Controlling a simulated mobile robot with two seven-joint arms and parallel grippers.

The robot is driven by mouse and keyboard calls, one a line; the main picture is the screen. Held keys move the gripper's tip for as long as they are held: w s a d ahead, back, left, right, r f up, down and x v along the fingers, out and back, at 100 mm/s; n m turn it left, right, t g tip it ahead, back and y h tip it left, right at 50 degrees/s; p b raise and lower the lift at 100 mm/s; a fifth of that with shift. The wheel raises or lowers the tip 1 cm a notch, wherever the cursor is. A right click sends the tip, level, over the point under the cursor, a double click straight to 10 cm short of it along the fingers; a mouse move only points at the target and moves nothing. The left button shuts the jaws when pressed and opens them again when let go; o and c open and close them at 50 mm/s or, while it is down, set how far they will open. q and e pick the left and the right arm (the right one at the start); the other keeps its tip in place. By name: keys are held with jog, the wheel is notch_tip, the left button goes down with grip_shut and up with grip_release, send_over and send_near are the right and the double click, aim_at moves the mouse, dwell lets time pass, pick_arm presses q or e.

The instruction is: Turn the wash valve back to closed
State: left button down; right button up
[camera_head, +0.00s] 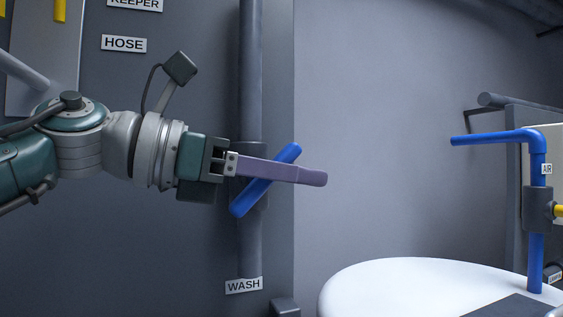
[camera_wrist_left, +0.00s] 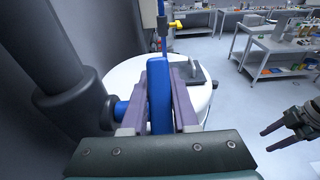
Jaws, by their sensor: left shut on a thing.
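The wash valve is on the grey vertical pipe (camera_head: 250,75), above the WASH label (camera_head: 244,286). Its blue handle (camera_head: 289,153) lies at a slant across the pipe, upper end to the right. My left gripper (camera_head: 312,177) reaches in from the left, its purple fingers nearly level across the handle. In the left wrist view the blue handle (camera_wrist_left: 159,90) sits between the two fingers, which are shut on it. The finger in front hides the handle's middle in the head view. My right gripper (camera_wrist_left: 266,141) shows at the right of the wrist view, open and empty.
A white round drum top (camera_head: 385,280) is below right. A blue AIR pipe (camera_head: 537,190) with a yellow handle (camera_head: 559,211) stands at the right. HOSE (camera_head: 123,44) and KEEPER labels are on the wall panel. Workbenches stand farther off in the wrist view.

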pick_arm(q)
jog(key=shift+s+a+f+g+y+p, duration=0.1)
jog(key=shift+f+g+y+p, duration=0.3)
jog(key=shift+y, duration=0.95)
jog(key=shift+w+a+f+g+y+p, duration=0.1)
jog(key=shift+f+g+y+p, duration=0.3)
jog(key=shift+y, duration=0.9)
jog(key=shift+s+a+f+g+y+p, duration=0.1)
jog(key=shift+f+g+y+p, duration=0.3)
jog(key=shift+y, duration=0.95)
jog(key=shift+r, duration=0.1)
jog(key=c, duration=0.7)
grip_release()
jog(key=p+v, duration=0.2)
jog(key=v, duration=0.8)
jog(key=shift+p, duration=0.3)
